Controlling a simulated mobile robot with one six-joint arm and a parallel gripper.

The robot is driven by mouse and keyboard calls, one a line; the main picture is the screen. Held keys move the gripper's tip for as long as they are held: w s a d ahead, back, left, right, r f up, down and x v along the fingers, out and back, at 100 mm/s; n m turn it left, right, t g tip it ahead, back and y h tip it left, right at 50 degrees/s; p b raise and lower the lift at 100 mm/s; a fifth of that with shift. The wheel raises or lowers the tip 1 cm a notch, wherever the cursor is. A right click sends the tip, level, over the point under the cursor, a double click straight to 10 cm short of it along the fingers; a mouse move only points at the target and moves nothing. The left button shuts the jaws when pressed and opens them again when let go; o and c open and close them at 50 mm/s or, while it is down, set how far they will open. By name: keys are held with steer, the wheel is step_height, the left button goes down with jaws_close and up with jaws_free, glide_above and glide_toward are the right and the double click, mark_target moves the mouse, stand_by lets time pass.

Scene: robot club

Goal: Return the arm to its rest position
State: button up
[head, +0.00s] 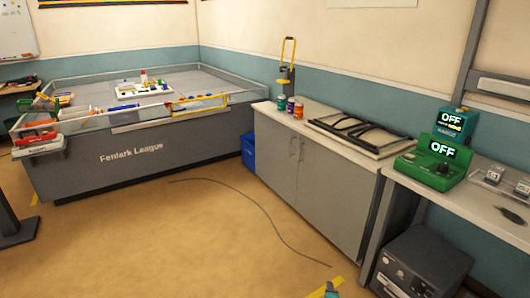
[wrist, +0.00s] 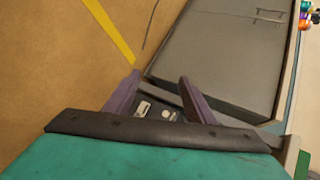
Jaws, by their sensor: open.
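My gripper (wrist: 160,77) shows in the wrist view with its two purple fingers spread apart. Nothing is between the fingertips, so it is open and empty. Behind the fingers are the floor, the grey cabinet front (wrist: 215,55) and part of a dark box with light fittings (wrist: 158,112). In the head view only a small teal tip, which seems to be part of my arm, shows at the bottom edge. The rest of the arm is out of that view.
The grey cabinet (head: 305,180) and a bench with green units reading OFF (head: 428,165) stand at the right. A black box (head: 420,265) sits under the bench. A large walled table (head: 130,150) stands at the left. A cable (head: 245,205) lies on otherwise open floor.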

steer(key=s+a+f+n+g+y+p, duration=0.1)
steer(key=s+a+n+g+y+p, duration=0.2)
steer(key=s+a+n, duration=0.4)
steer(key=s+a+f+n+g+y+p, duration=0.1)
steer(key=s+a+f+n+g+p, duration=0.2)
steer(key=s, duration=0.5)
steer(key=s+r+n+g+p, duration=0.1)
steer(key=s+n+g, duration=0.4)
steer(key=s, duration=0.6)
steer(key=s+d+r+n+g+h+p, duration=0.1)
steer(key=s+n+g, duration=0.4)
steer(key=s, duration=0.7)
steer(key=shift+d+r+n+g, duration=0.3)
steer(key=shift+r+g, duration=0.1)
steer(key=shift+r, duration=0.1)
steer(key=shift+w+a, duration=0.1)
